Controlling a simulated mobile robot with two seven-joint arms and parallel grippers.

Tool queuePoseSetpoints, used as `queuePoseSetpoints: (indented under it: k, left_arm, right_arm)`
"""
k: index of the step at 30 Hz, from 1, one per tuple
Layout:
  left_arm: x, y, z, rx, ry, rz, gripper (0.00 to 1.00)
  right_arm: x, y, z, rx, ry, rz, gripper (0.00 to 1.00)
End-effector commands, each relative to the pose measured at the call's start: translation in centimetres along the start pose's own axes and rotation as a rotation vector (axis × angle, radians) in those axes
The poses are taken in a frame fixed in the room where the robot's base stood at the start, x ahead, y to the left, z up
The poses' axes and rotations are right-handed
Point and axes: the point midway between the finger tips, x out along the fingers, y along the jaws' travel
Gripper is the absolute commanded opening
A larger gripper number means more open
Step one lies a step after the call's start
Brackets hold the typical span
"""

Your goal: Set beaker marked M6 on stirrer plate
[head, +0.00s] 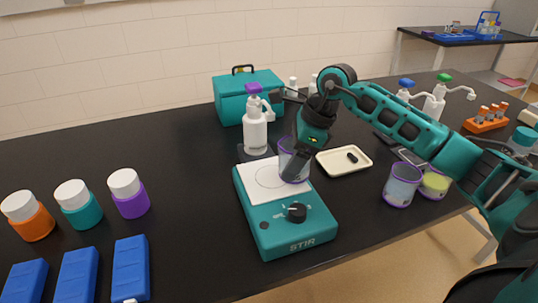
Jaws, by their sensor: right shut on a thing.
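The teal stirrer plate (284,228) stands near the table's front, with a white top marked by a circle, a black knob and the word STIR. My right gripper (291,166) points down over its back right corner and is shut on a clear beaker with purple edges (298,176). The beaker looks upright over the right side of the white top, right of the circle's centre. I cannot tell whether its base touches the top. A finger covers part of it, and no M6 marking is readable. My left gripper is not in view.
A white pump bottle (255,134) stands just behind the plate. Two more purple-edged beakers (402,184) (435,184) stand to the right. Capped jars (129,193) and blue blocks (131,268) are at left. A teal box (246,94) is behind.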

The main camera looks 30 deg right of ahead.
Motion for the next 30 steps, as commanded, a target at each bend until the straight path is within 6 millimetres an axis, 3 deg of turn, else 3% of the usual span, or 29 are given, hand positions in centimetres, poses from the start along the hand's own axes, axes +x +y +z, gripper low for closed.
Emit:
queuePoseSetpoints:
  k: [16,30]
  left_arm:
    - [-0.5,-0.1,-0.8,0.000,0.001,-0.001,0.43]
    - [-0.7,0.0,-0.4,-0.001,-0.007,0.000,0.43]
  right_arm:
    - [1.8,0.0,4.8,-0.001,-0.001,-0.001,0.39]
    - [2.7,0.0,4.2,0.000,0.000,-0.001,0.39]
